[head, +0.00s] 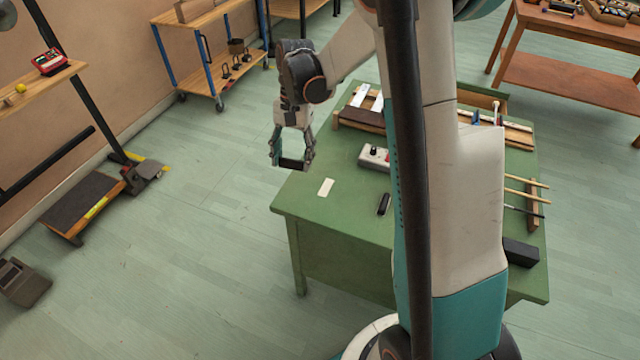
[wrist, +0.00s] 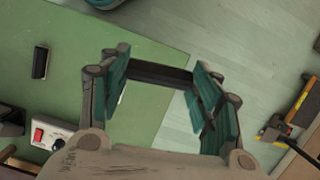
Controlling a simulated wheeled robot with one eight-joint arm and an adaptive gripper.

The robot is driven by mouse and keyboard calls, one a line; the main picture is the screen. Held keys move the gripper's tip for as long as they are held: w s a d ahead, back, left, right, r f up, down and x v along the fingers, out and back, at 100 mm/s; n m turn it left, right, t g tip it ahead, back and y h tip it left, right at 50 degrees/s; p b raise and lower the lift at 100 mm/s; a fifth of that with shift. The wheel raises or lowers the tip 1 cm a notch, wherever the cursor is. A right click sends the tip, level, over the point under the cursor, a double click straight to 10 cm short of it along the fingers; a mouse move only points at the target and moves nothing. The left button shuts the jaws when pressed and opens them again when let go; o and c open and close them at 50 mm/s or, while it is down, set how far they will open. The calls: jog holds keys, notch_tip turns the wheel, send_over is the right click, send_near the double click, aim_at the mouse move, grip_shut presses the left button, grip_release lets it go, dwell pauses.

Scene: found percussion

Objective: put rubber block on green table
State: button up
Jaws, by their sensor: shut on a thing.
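My gripper (head: 292,158) is shut on a dark block, which I take for the rubber block (head: 291,164). In the wrist view the block (wrist: 160,75) spans between the two teal finger pads (wrist: 163,92). The green table (head: 325,222) lies below and to the right of my gripper in the head view. In the wrist view the green table (wrist: 85,45) fills the left, and its edge passes beneath the held block. The block appears held above the table's edge, with floor showing under its right part. My arm hides part of the table in the head view.
On the table are a pale strip (head: 326,187), a small black bar (head: 383,204), a grey control box (head: 374,157), sticks on a rack (head: 533,205) and a larger black block (head: 520,252). The table's near left part is clear. A blue-framed cart (head: 219,100) stands behind.

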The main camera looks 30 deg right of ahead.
jog(key=d+r+m+t+y, duration=0.15)
jog(key=d+m, duration=0.25)
jog(key=m, duration=0.4)
notch_tip(320, 180, up, 2)
jog(key=m+t+h+p, duration=0.2)
jog(key=m+t, duration=0.1)
jog(key=m, duration=0.8)
send_over(325, 187)
jog(key=shift+m+t, duration=0.25)
jog(key=shift+m, duration=0.05)
jog(key=f+b, duration=0.2)
jog(key=f, duration=0.4)
jog(key=f+b, duration=0.2)
jog(key=f, duration=0.5)
jog(key=f+b, duration=0.3)
jog(key=f, duration=0.3)
jog(key=shift+s+d+f, duration=0.25)
jog(key=shift+s+f, duration=0.1)
jog(key=shift+f, duration=0.1)
jog(key=o, duration=1)
jog(key=p+v, duration=0.4)
jog(key=v, duration=0.8)
jog(key=shift+w+d, duration=0.1)
